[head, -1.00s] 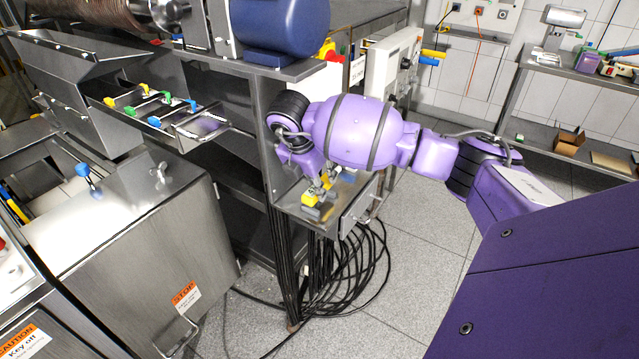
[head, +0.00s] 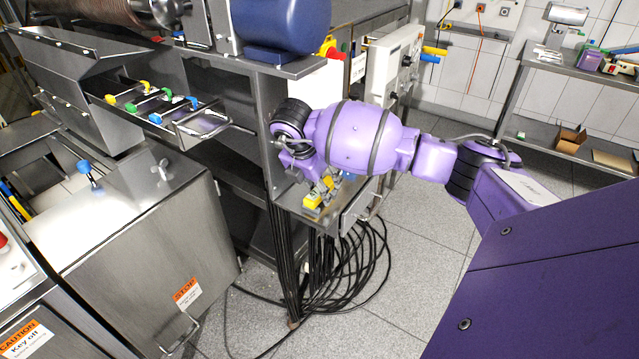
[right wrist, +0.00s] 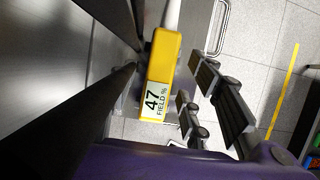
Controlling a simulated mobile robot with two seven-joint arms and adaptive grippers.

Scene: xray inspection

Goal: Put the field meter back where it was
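The field meter (right wrist: 164,72) is a yellow block with a pale probe at its far end and a label reading "47 FIELD %". In the head view it is the yellow piece (head: 314,199) over the small metal shelf (head: 345,222) on the machine's side. My right gripper (right wrist: 165,80) is open, with dark fingers on both sides of the meter and a visible gap on the right. The wrist partly hides the meter in the head view, and I cannot tell exactly how it rests. My left gripper is not in view.
Black cables (head: 350,270) hang in coils below the shelf. A tray with coloured-handled items (head: 150,103) is to the left. Open tiled floor (head: 415,240) lies to the right.

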